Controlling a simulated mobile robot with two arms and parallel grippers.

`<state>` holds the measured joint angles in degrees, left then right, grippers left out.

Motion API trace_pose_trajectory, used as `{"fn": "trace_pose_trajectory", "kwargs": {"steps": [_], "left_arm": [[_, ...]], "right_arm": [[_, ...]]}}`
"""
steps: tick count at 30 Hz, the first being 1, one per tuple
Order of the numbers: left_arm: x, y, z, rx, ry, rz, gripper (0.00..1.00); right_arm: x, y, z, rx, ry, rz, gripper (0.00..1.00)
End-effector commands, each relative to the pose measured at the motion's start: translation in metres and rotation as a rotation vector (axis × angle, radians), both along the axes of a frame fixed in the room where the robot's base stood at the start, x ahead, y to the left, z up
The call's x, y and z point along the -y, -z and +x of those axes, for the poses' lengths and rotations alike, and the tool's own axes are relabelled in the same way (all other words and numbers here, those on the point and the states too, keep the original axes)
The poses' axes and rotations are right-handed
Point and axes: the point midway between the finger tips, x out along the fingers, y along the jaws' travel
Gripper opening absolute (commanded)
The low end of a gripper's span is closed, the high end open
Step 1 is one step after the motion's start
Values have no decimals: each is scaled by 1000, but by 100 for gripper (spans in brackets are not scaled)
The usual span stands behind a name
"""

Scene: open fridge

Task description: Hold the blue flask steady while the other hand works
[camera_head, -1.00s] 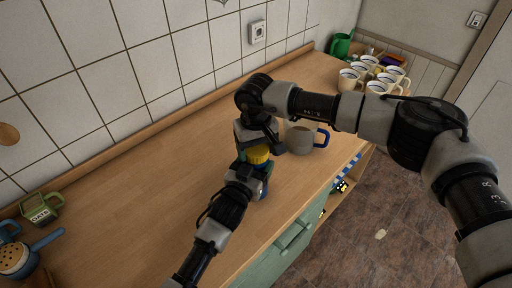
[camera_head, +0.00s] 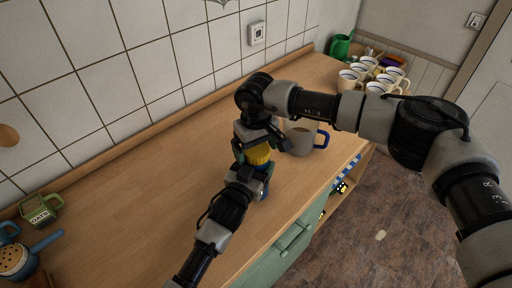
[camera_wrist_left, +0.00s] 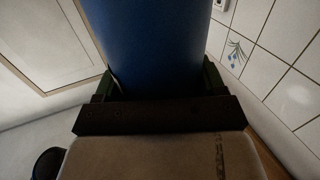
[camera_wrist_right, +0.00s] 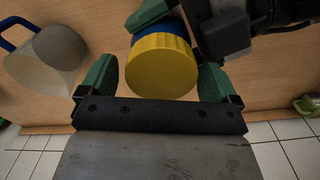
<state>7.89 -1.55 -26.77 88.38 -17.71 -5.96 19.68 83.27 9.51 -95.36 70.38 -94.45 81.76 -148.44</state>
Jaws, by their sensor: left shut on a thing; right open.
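The blue flask (camera_wrist_left: 150,45) stands upright on the wooden counter, and its blue body fills the middle of the left wrist view. Its yellow lid (camera_head: 259,154) shows between my two grippers in the head view, and from above in the right wrist view (camera_wrist_right: 162,66). My left gripper (camera_head: 258,181) is shut on the flask's body, low down. My right gripper (camera_wrist_right: 156,82) is over the flask, open, with one green finger on each side of the lid. I cannot tell whether the fingers touch the lid.
A pale mug with a blue handle (camera_head: 302,139) stands just right of the flask. Several cream mugs (camera_head: 372,76) and a green watering can (camera_head: 341,46) are at the far end. A green container (camera_head: 40,208) is at the left. The counter's middle left is clear.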

Motion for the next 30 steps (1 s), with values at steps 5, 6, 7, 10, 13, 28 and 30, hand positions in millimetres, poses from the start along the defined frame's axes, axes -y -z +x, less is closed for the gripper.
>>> {"fn": "trace_pose_trajectory", "kwargs": {"steps": [5, 6, 7, 10, 13, 28, 30], "left_arm": [[-4, 4, 1, -12, -7, 2, 5], [-4, 4, 1, -12, -7, 2, 4], [-3, 4, 1, -12, -7, 2, 4], [-3, 4, 1, -11, -6, 2, 4], [-3, 4, 1, -11, -6, 3, 4], [-2, 3, 1, -9, -4, 1, 4], [-2, 3, 1, -9, -4, 1, 4]], "right_arm": [[-3, -27, -3, -6, -11, 6, 95], [-3, -32, -3, -5, -10, 6, 95], [-3, -35, -3, -5, -10, 5, 95], [-2, -41, -2, -6, -6, 4, 90], [-2, -42, -2, -5, 30, 4, 90], [-5, -52, -3, -3, 995, 5, 90], [-5, -53, -3, -2, 1156, 6, 90]]}}
